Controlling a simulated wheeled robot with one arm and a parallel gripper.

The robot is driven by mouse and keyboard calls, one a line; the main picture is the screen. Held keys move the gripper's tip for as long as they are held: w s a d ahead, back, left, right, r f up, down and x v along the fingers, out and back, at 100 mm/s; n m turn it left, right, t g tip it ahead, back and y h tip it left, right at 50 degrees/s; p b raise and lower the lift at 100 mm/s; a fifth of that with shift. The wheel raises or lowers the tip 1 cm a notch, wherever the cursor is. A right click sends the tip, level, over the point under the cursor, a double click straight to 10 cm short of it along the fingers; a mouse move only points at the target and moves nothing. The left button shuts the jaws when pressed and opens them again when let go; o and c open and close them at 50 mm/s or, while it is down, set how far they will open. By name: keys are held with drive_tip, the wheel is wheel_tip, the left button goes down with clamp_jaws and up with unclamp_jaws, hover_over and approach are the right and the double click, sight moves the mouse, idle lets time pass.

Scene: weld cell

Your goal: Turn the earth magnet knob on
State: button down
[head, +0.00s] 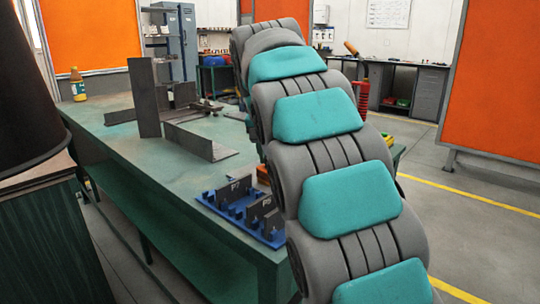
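My arm's grey and teal links rise through the middle of the head view and curve away over the table. My gripper is not visible; the arm's far end is hidden behind its own links. I cannot make out an earth magnet or its knob for certain. A small orange-red object (263,174) shows beside the arm on the green table (120,137), partly covered by the arm; I cannot tell what it is. Dark steel pieces stand on the table: a tall upright plate (145,98) and a low angle piece (201,141).
A blue rack (275,240) with dark metal plates sits at the table's near right corner. A bottle (77,85) stands at the far left. A dark cylinder (25,90) fills the left edge. Orange screens (500,90) stand behind. The floor at right is clear.

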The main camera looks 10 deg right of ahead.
drive_tip(key=shift+m, duration=0.6)
idle(1.1)
drive_tip(key=c, duration=0.5)
unclamp_jaws()
drive_tip(key=shift+c, duration=0.2)
drive_tip(key=shift+r, duration=0.15)
drive_tip(key=v, duration=0.7)
drive_tip(key=shift+a+r+p, duration=0.2)
drive_tip(key=shift+r+p, duration=0.05)
drive_tip(key=shift+p, duration=0.05)
